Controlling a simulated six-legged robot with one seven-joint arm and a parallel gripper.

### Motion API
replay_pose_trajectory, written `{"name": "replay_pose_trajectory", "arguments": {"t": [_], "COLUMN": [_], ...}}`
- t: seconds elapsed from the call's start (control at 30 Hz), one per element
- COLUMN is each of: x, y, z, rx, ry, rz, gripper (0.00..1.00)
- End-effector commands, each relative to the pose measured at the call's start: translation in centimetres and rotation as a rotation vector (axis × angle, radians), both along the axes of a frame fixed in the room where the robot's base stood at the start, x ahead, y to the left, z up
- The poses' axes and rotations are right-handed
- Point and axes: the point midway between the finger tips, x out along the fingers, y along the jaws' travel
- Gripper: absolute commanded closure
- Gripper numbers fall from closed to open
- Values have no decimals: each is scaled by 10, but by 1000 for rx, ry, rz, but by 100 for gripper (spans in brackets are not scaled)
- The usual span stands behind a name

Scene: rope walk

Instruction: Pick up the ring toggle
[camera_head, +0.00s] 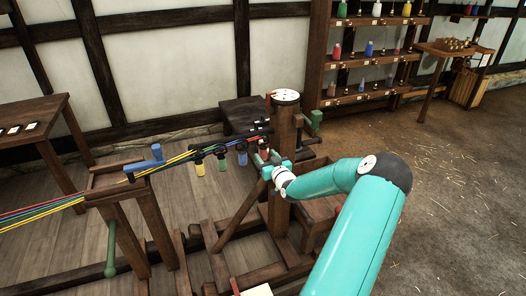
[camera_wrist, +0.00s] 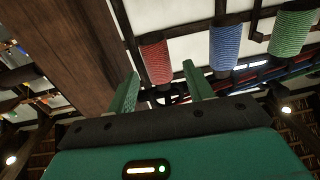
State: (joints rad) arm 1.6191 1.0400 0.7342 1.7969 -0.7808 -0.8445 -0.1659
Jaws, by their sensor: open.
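Several toggles with coloured grips hang in a row from the rope rig in the head view: yellow (camera_head: 199,169), green (camera_head: 221,164), blue (camera_head: 242,157) and red (camera_head: 263,151). In the wrist view the red grip (camera_wrist: 155,58), blue grip (camera_wrist: 223,45) and green grip (camera_wrist: 291,30) are close. A dark ring-like shape (camera_wrist: 168,97) shows near the end of the red one; I cannot tell for sure which is the ring toggle. My gripper (camera_wrist: 160,80) is open, its fingers either side of the red grip's end in the picture. In the head view it is beside the post, partly hidden.
A wooden post (camera_head: 285,130) with a white dial (camera_head: 285,97) stands just behind my gripper. Coloured ropes (camera_head: 60,205) run left over a trestle (camera_head: 118,180) with a blue piece on it.

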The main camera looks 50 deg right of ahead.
Motion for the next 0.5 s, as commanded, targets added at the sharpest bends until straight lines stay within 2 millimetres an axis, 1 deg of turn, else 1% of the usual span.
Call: {"name": "replay_pose_trajectory", "arguments": {"t": [0.03,0.2,0.3,0.5], "x": [8,29,33,33], "y": [-4,-16,-19,-19], "z": [0,1,1,1], "rx": [1,1,0,0], "ry": [-3,-2,-1,-1], "rz": [0,0,0,-1], "gripper": [48,48,48,48]}}
